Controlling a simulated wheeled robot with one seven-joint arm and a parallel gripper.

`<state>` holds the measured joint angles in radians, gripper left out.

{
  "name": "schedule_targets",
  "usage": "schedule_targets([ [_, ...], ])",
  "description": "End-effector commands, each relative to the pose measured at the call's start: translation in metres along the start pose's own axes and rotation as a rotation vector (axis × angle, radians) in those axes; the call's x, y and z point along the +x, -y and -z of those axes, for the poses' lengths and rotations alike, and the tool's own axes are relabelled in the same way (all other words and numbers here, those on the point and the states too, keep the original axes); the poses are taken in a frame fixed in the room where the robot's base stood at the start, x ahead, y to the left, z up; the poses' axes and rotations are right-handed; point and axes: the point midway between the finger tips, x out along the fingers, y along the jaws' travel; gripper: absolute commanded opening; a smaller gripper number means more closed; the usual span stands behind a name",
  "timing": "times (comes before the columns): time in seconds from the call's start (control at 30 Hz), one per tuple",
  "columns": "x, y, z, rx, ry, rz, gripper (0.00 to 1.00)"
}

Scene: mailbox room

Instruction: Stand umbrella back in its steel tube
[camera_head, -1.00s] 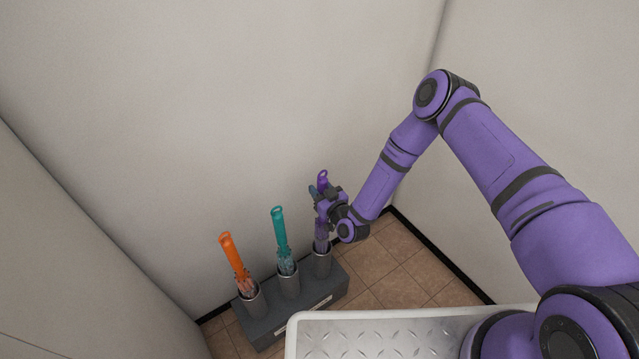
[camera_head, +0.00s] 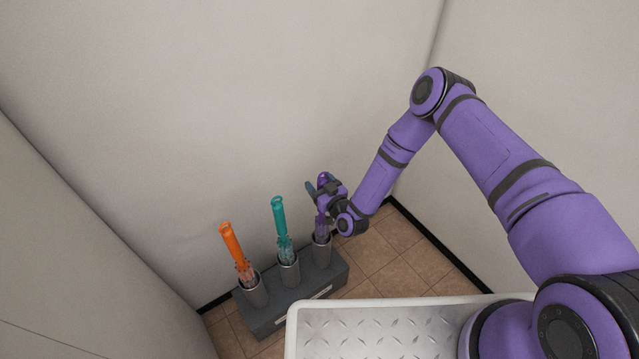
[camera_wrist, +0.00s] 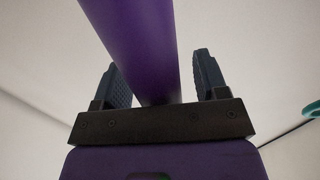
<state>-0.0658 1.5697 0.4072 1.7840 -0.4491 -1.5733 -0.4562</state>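The purple umbrella (camera_head: 322,228) stands upright in the right-hand steel tube (camera_head: 321,248) of the dark stand, its lower part hidden inside. Its purple handle top shows just by my gripper (camera_head: 324,187), about level with the fingers. My gripper is open around the handle. In the wrist view the purple handle (camera_wrist: 140,45) passes between the two spread dark fingers, with a clear gap beside the right finger. Whether the left finger touches it is hard to tell.
A teal umbrella (camera_head: 280,222) stands in the middle tube and an orange one (camera_head: 234,248) in the left tube of the dark stand (camera_head: 305,285). Walls rise close behind and at both sides. Tiled floor (camera_head: 400,262) to the right is clear.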

Motion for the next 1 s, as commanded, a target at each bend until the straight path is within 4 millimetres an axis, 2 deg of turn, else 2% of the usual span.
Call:
schedule_targets([
  [0.17,-0.004,0.0,-0.001,0.0,0.002,0.0,0.67],
  [0.27,-0.015,0.0,-0.001,0.001,0.004,0.0,0.67],
  [0.7,-0.091,0.0,-0.001,0.001,0.002,0.001,0.67],
  [0.83,-0.103,0.0,0.0,0.0,0.001,0.0,0.67],
  [1.0,-0.108,0.0,0.0,-0.001,0.001,0.0,0.67],
])
